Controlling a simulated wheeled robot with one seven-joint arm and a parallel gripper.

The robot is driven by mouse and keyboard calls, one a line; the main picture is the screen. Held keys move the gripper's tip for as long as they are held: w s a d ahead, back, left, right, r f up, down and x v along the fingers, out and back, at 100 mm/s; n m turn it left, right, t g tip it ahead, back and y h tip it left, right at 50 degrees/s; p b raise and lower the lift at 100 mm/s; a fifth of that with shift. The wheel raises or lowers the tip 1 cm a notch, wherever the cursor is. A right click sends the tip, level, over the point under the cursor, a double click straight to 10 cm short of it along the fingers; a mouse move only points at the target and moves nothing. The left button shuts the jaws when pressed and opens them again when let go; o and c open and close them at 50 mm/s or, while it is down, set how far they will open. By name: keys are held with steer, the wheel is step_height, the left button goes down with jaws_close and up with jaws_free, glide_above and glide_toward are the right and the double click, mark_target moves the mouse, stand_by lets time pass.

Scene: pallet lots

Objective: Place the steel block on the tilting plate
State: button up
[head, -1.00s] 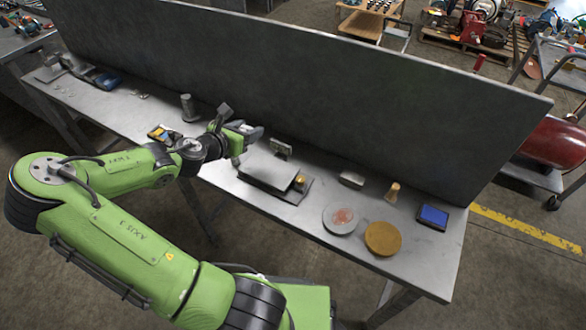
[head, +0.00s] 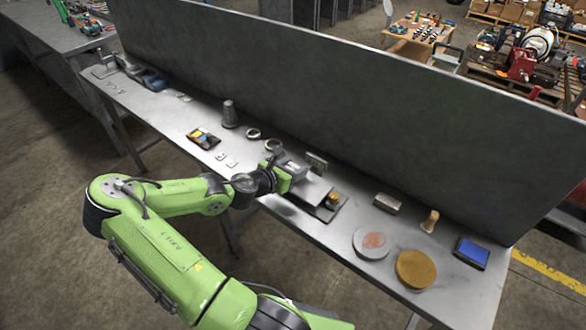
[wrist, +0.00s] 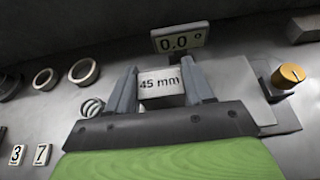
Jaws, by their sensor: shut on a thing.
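The steel block (wrist: 160,84), a small grey piece marked "45 mm", is between the two fingers of my gripper (wrist: 158,76) in the wrist view. My gripper is shut on it. In the head view my gripper (head: 293,167) is at the left end of the tilting plate (head: 313,189), a flat grey plate on a dark base with a brass knob (head: 333,199). The plate shows partly in the wrist view (wrist: 238,88), right of the fingers. Its display (wrist: 181,39) reads 0.0°. I cannot tell the gap between block and plate.
Two rings (head: 253,134) and number tiles (head: 222,156) lie left of my gripper. A grey block (head: 387,203), a wooden-handled stamp (head: 430,221), two round discs (head: 371,243) and a blue pad (head: 471,253) are to the right. A tall dark panel (head: 330,115) stands behind.

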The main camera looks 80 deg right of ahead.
steer(key=o, duration=1.3)
steer(key=shift+r, duration=0.1)
steer(key=w+a+r+m+t+y+p, duration=0.1)
steer(key=w+a+r+m+t+y, duration=0.3)
steer(key=a, duration=0.6)
steer(key=w+a+f+m+y+p, duration=0.1)
steer(key=w+a+m+y, duration=0.1)
steer(key=w+a, duration=0.5)
steer(key=w+a+r+m+t+y+p, duration=0.1)
steer(key=w+a+r+m+t+y, duration=0.2)
steer(key=a, duration=0.9)
steer(key=s+a+r+m+t+y, duration=0.1)
steer(key=s+a+r, duration=0.1)
steer(key=a+r, duration=0.3)
steer(key=s+a+r+m+t+y, duration=0.1)
steer(key=s+a+r+m, duration=0.1)
steer(key=a+r, duration=0.3)
steer(key=s+a+r+m+t+y, duration=0.1)
steer(key=s+a+r, duration=0.1)
steer(key=a+r, duration=0.2)
steer(key=shift+a+r+t, duration=0.2)
steer(key=shift+a, duration=0.35)
steer(key=shift+a+r+t, duration=0.2)
steer(key=shift+a, duration=0.35)
